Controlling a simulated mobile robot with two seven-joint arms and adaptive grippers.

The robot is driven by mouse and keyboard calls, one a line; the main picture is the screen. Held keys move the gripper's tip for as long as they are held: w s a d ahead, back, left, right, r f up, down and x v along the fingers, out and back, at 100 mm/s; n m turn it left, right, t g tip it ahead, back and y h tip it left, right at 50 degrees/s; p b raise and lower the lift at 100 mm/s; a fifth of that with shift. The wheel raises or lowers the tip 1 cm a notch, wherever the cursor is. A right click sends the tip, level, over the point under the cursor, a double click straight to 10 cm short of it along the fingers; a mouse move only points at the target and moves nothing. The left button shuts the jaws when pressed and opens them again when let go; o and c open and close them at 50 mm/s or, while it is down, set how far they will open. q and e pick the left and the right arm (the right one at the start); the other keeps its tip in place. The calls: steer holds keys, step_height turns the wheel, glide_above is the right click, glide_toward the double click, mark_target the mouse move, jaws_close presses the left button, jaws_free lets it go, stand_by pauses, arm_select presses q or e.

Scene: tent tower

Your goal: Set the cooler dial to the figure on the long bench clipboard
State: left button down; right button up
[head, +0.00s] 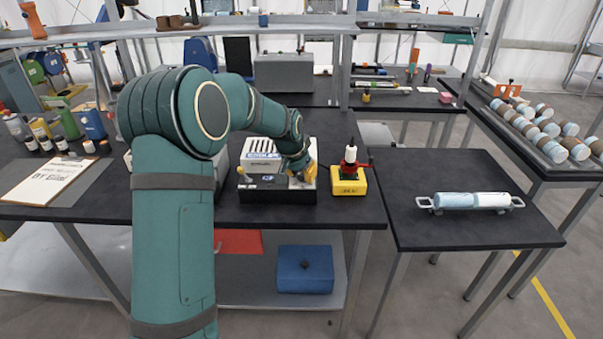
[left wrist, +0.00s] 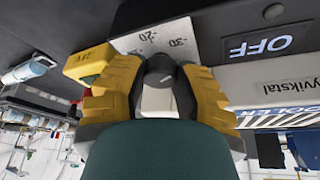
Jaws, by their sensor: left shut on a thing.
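The cooler (head: 262,150) is a pale box with a dark base on the long bench. My left gripper (head: 305,174) is at the right part of its front. In the left wrist view the yellow fingers of the gripper (left wrist: 158,88) are shut on the dark dial knob (left wrist: 160,68). A pale scale plate (left wrist: 128,42) behind the knob shows -20 and -30. The dial's pointer is hidden. A dark display (left wrist: 262,45) beside it reads OFF. The clipboard (head: 45,183) lies at the bench's left end; its figure is too small to read. My right gripper is not in view.
A yellow block with a red clamp (head: 349,179) stands close right of the cooler. Several bottles (head: 40,132) stand behind the clipboard. A side table (head: 420,222) at right bears a handled blue and white cylinder (head: 470,201). A blue box (head: 305,270) sits on the lower shelf.

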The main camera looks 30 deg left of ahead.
arm_select(q)
steer(key=c, duration=0.6)
jaws_free()
steer(key=n+y, duration=0.1)
steer(key=n, duration=0.1)
steer(key=shift+d+n, duration=0.15)
steer(key=shift+n, duration=0.25)
steer(key=p+v, duration=0.4)
steer(key=v, duration=1)
steer(key=shift+w+d+f+n+g+y+p, duration=0.15)
steer(key=shift+w+d+n+g+y, duration=0.4)
steer(key=shift+n, duration=1)
steer(key=shift+w+d+r+n+g+y+p, duration=0.1)
steer(key=shift+w+d+n+g+y+p, duration=0.3)
steer(key=shift+n, duration=1.1)
steer(key=shift+w+d+f+n+g+y+b, duration=0.1)
steer(key=shift+w+d+n+g+y, duration=0.35)
steer(key=shift+n, duration=1.1)
steer(key=shift+w+d, duration=0.2)
steer(key=shift+d, duration=0.15)
